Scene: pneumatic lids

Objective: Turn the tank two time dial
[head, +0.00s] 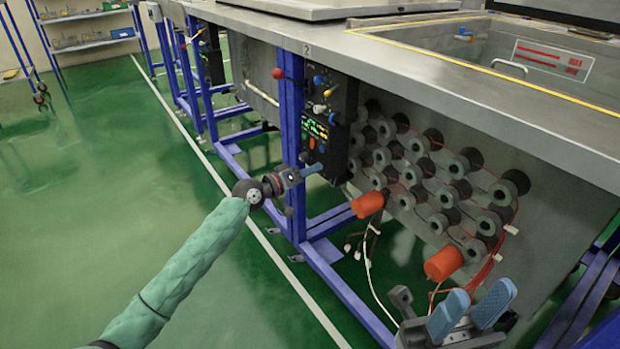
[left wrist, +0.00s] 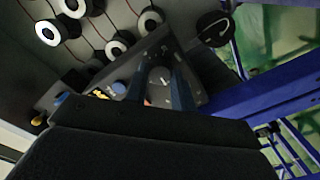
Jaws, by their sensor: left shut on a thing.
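The tank two control panel (head: 325,125) is a dark box on the blue post, below a "2" label (head: 307,49). It has a lit green display (head: 315,128) and small buttons. My left gripper (head: 318,169) is at the panel's lower part, its blue fingers closed on the time dial. The dial is hidden by the fingers in the head view. In the left wrist view, the left gripper's fingers (left wrist: 160,92) reach the panel face around a grey round area (left wrist: 160,76). My right gripper (head: 477,303) is open and empty at the lower right, away from the panel.
Several grey round cylinders with red tubes (head: 440,190) line the tank side, right of the panel. Two orange cylinders (head: 443,264) (head: 367,204) hang below them. A red-knobbed lever (head: 278,73) is beside the post. The steel tabletop (head: 450,80) overhangs. Green floor at left is clear.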

